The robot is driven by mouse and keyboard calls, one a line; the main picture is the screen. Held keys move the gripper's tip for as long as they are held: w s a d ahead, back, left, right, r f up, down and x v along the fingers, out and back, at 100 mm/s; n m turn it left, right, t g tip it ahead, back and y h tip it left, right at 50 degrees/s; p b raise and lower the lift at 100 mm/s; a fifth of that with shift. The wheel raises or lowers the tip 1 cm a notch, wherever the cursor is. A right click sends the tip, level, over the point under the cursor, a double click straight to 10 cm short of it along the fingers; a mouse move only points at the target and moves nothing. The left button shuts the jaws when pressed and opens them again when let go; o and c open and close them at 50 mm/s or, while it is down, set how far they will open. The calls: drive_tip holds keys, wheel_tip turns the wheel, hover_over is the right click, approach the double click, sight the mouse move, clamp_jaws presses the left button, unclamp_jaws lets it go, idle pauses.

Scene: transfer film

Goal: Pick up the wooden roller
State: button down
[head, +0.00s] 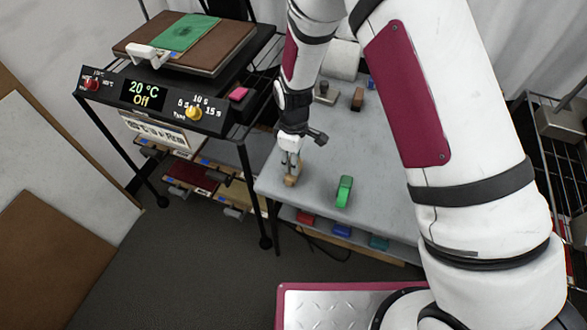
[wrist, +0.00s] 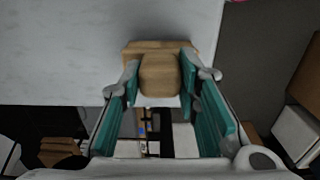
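The wooden roller (head: 291,181) is a small tan wooden piece near the front left corner of the grey table. In the wrist view it shows as a rounded wooden block (wrist: 160,75) with a wider wooden part behind it. My gripper (head: 291,163) points down over it. In the wrist view its teal-padded fingers (wrist: 159,80) stand on either side of the rounded block, with narrow gaps at the sides. The fingers look open; contact with the wood is not clear. The roller's underside is hidden.
A green object (head: 344,191) stands on the grey table (head: 318,182) right of my gripper. A small brown block (head: 358,99) and a white roll (head: 341,60) are farther back. A heat press (head: 160,100) stands at left. The table's edge is close to the roller.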

idle(0.3)
drive_tip(key=shift+r, duration=0.8)
wheel_tip(320, 180, up, 2)
drive_tip(key=shift+r+b, duration=0.1)
drive_tip(key=shift+b, duration=0.2)
drive_tip(key=s+r, duration=0.1)
drive_tip(key=s, duration=1.5)
drive_tip(key=shift+a+r, duration=0.15)
drive_tip(key=shift+a, duration=0.1)
drive_tip(key=c, duration=1.8)
unclamp_jaws()
drive_tip(key=c, duration=0.4)
